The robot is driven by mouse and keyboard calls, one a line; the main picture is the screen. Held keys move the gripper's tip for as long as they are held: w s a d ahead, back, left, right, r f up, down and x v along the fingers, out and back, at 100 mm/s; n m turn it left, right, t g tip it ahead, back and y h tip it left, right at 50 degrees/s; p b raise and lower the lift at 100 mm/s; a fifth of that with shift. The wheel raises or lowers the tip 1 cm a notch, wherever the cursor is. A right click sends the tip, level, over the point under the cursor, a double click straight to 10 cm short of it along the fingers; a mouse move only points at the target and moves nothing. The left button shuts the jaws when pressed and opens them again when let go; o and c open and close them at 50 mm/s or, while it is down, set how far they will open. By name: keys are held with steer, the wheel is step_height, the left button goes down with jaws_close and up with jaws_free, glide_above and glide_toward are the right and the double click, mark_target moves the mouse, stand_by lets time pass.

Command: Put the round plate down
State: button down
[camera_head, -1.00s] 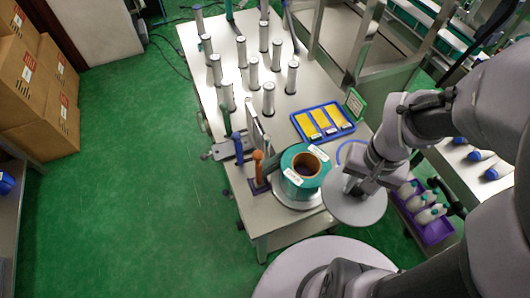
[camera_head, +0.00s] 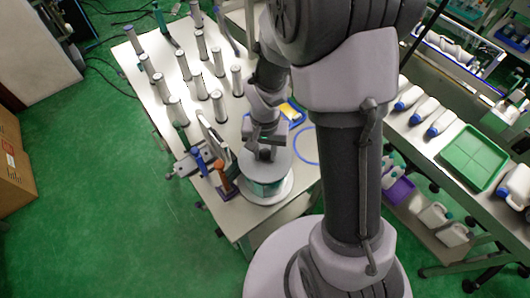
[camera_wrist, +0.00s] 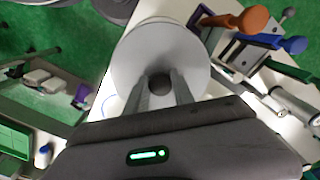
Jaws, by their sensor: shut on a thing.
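The round plate (camera_head: 280,165) is a pale grey disc with a dark knob (camera_wrist: 159,84) at its centre. My gripper (camera_head: 264,152) is shut on the knob from above; in the wrist view its two fingers (camera_wrist: 160,94) stand on either side of it. The plate (camera_wrist: 135,55) looks level over the teal roll (camera_head: 268,189) and hides the roll's top and its hole. I cannot tell whether the plate rests on the roll or hangs just above it. The roll stands on a round pale base (camera_head: 258,199) at the table's near corner.
Several white-and-grey posts (camera_head: 201,46) stand on the table (camera_head: 150,40). Orange (camera_head: 223,176) and blue (camera_head: 199,160) handles stand close left of the roll. A blue ring (camera_head: 305,145) lies to its right. A side bench holds a green tray (camera_head: 474,158) and bottles.

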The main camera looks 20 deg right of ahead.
steer(key=shift+w+d+f, duration=0.1)
steer(key=shift+f, duration=0.25)
steer(key=shift+f+b, duration=0.6)
steer(key=c, duration=1.1)
jaws_free()
steer(key=shift+r, duration=0.15)
step_height(320, 180, up, 13)
steer(key=p, duration=0.5)
step_height(320, 180, up, 13)
steer(key=t+y, duration=0.1)
steer(key=t, duration=0.3)
glide_above(265, 153)
steer(key=s+a, duration=0.2)
steer(key=s, duration=0.5)
steer(key=shift+n+t+y, duration=0.5)
steer(key=shift+t, duration=0.4)
steer(key=s+r, duration=0.1)
steer(key=s, duration=0.1)
steer(key=s+a+r, duration=0.1)
steer(key=s+r, duration=0.1)
steer(key=s, duration=0.1)
steer(key=shift+s+a+r, duration=0.35)
